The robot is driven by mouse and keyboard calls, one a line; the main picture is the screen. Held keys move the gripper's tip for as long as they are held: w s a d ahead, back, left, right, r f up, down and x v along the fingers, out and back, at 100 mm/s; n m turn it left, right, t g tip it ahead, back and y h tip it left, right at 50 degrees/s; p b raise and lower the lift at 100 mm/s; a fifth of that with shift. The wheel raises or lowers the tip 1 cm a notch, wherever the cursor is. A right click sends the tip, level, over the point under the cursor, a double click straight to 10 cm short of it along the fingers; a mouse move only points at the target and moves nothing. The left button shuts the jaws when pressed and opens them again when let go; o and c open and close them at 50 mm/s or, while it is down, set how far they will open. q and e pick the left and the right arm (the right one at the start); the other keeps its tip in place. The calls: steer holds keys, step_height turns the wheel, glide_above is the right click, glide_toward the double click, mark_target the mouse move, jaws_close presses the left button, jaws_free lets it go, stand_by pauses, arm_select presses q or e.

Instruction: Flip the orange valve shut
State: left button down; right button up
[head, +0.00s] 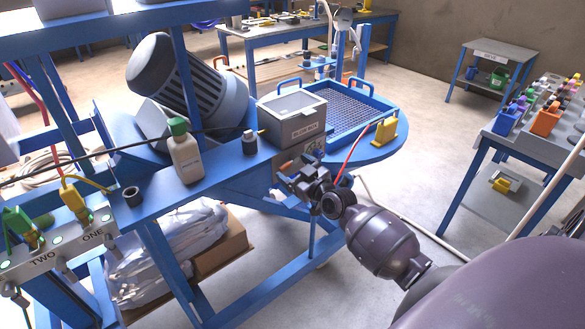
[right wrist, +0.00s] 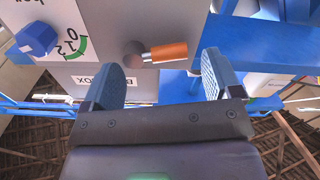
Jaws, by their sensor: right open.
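The orange valve handle (right wrist: 167,52) shows in the right wrist view, a short lever lying roughly level in the picture, with a dark round pivot (right wrist: 134,54) at its left end. It sits on a grey panel (right wrist: 110,28). My right gripper (right wrist: 163,66) is open, its two blue-grey fingers on either side of the handle in the picture. I cannot tell how far the fingertips are from it, and I see no contact. My left gripper is not in view.
A blue knob (right wrist: 36,39) with a green numbered dial is left of the valve in the wrist view. On the blue bench stand a grey lidded box (head: 292,112), a white bottle with green cap (head: 186,157) and a blue mesh tray (head: 350,108). A red cable (head: 350,155) hangs close to my gripper.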

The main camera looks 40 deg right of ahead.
steer(key=shift+w, duration=0.55)
steer(key=c, duration=0.9)
steer(key=shift+r+m+p, duration=0.2)
steer(key=shift+m+p, duration=0.05)
steer(key=shift+m, duration=0.45)
steer(key=shift+r+m+p, duration=0.2)
steer(key=shift+m+p, duration=0.05)
steer(key=shift+m, duration=0.45)
steer(key=o, duration=0.9)
steer(key=shift+s, duration=0.1)
